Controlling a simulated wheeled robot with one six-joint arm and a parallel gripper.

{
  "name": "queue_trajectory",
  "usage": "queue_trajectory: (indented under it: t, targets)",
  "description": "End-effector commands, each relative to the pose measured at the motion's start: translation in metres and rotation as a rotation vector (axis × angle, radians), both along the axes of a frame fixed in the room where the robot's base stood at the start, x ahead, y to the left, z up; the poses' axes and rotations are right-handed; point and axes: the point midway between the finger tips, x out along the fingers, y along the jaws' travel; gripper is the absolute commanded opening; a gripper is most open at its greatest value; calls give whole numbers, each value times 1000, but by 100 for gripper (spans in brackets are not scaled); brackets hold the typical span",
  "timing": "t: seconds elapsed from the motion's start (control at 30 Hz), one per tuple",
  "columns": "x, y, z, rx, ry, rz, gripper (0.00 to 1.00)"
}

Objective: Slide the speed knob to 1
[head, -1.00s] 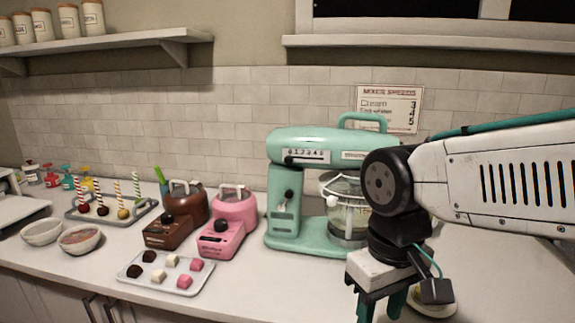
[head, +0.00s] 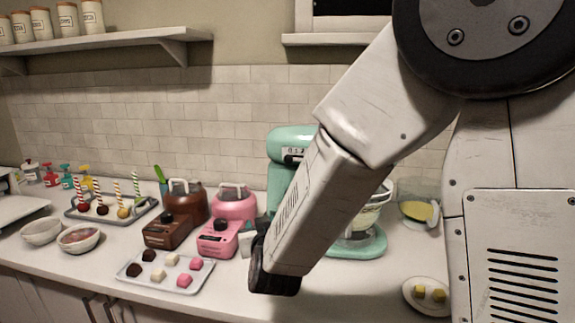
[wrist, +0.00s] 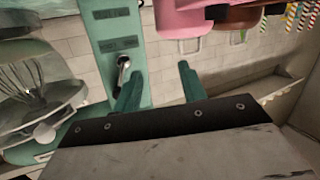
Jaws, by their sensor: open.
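The mint-green stand mixer (head: 285,138) stands against the tiled wall, largely covered by my arm in the head view. The left end of its numbered speed scale (head: 295,151) shows, with low digits readable; the knob's exact setting is too small to tell. In the wrist view the mixer's column (wrist: 100,30) is beside my gripper (wrist: 160,88), with a dark-and-silver lever (wrist: 123,70) near the left finger. The two green fingers are apart with nothing between them. I cannot tell whether the left finger touches the mixer.
The pink machine (head: 218,238) and brown machine (head: 168,232) stand left of the mixer. A sweets tray (head: 207,270) lies in front of them. A plate with yellow cubes (head: 408,286) is at right. The glass bowl (wrist: 25,85) is left in the wrist view.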

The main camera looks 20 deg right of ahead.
Motion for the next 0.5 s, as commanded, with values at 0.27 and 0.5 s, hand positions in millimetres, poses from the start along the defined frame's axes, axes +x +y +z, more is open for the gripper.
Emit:
queue_trajectory:
  t: [0.27, 0.5]
  targets:
    - [-14, -46, 84, -193, -415, -260, 42]
    - [-19, -56, 108, -259, -508, -317, 42]
